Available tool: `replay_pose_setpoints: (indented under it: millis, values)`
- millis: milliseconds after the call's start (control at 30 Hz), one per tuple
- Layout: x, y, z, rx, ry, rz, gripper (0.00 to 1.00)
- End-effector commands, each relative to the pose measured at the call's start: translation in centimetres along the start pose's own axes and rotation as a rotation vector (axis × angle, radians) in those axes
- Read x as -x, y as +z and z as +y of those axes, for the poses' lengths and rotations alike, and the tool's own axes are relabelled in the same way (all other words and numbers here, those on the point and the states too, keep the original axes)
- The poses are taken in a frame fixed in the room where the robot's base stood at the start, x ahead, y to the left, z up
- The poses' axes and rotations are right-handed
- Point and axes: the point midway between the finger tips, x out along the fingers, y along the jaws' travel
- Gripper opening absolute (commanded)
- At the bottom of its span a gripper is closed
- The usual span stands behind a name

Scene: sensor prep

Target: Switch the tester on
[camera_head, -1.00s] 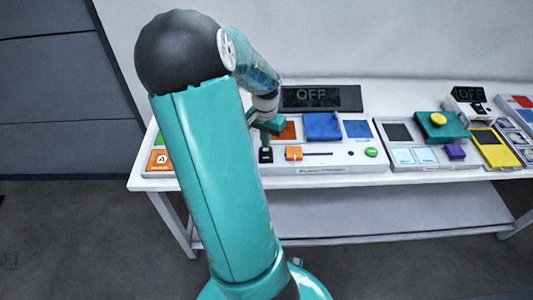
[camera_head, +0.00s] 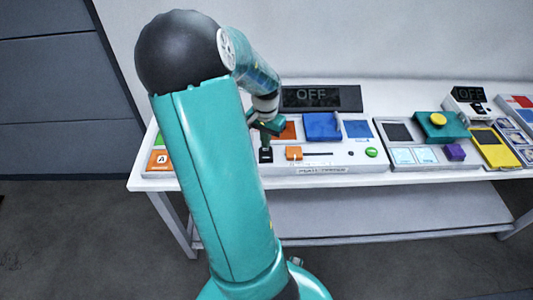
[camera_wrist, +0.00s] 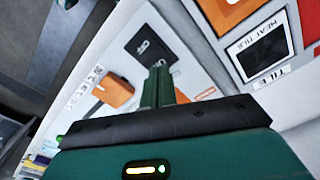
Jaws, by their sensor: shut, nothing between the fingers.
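The tester is a white panel (camera_head: 336,163) on the table, with a dark display (camera_head: 320,98) behind it that reads OFF. A black rocker switch (camera_head: 266,156) sits at its front left; it also shows in the wrist view (camera_wrist: 144,48) with white marks on it. My gripper (camera_head: 266,143) is shut and empty, pointing down just above the switch. In the wrist view its closed green fingers (camera_wrist: 158,80) reach to the near edge of the switch. I cannot tell whether they touch it.
Beside the switch are an orange slider knob (camera_head: 294,153) and a green button (camera_head: 371,152). A blue block (camera_head: 322,126) stands on the panel.

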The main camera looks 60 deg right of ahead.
Motion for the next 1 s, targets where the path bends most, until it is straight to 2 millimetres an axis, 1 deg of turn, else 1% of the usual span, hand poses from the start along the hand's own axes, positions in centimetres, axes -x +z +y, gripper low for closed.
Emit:
replay_pose_setpoints:
  millis: [1000]
  values:
    - [-1.4, 0.0, 0.0, 0.0, 0.0, -0.001, 0.0]
